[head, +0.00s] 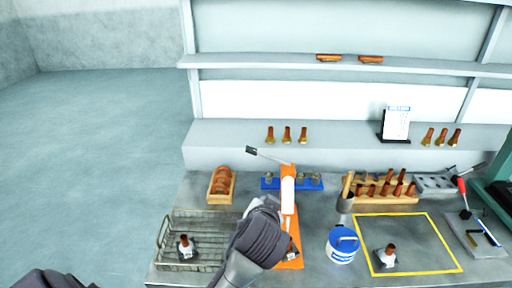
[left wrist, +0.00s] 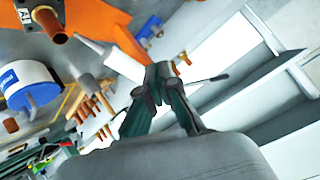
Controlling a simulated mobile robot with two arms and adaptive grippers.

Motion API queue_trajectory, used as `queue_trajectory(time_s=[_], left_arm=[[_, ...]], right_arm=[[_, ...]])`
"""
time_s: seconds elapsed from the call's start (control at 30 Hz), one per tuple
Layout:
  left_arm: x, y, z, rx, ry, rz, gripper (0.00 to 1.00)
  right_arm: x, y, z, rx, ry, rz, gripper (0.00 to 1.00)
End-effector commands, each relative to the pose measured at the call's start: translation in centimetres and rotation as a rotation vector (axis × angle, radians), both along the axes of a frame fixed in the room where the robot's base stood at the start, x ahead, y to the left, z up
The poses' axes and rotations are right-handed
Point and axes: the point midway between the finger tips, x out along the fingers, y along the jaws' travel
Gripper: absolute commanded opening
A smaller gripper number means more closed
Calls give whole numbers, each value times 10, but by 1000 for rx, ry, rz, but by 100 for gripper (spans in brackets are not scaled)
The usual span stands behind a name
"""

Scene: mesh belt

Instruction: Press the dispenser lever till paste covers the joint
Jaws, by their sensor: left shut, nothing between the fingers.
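The dispenser (head: 288,193) is an orange stand with a white upright tube, near the bench's middle. Its lever (head: 268,156) sticks out to the upper left and ends in a dark grip; this also shows in the left wrist view (left wrist: 219,77). My left gripper (left wrist: 160,76) is shut and empty, in front of the white tube and lever in that view; I cannot tell whether it touches them. In the head view my wrist hides its fingers. A copper joint (left wrist: 48,24) stands on the orange base, partly hidden in the head view. I cannot make out paste on it.
A wire basket (head: 170,227) with a labelled fitting lies left. A blue-and-white tub (head: 342,246) stands right of the dispenser, beside a yellow-outlined area (head: 413,231) holding another fitting (head: 386,260). A blue rack (head: 291,183) and wooden pipe rack (head: 355,187) stand behind.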

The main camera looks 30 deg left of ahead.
Motion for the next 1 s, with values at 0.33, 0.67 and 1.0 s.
queue_trajectory(time_s=[0.33, 0.67, 1.0], left_arm=[[32, 20, 126, 108, -291, 149, 0], [32, 21, 130, 111, -301, 155, 0], [58, 41, 126, 116, -296, 157, 0]], right_arm=[[0, -1, 2, -1, 1, 0, 46], [0, -1, 2, -1, 1, 0, 46], [0, -1, 15, -1, 1, 0, 46]])
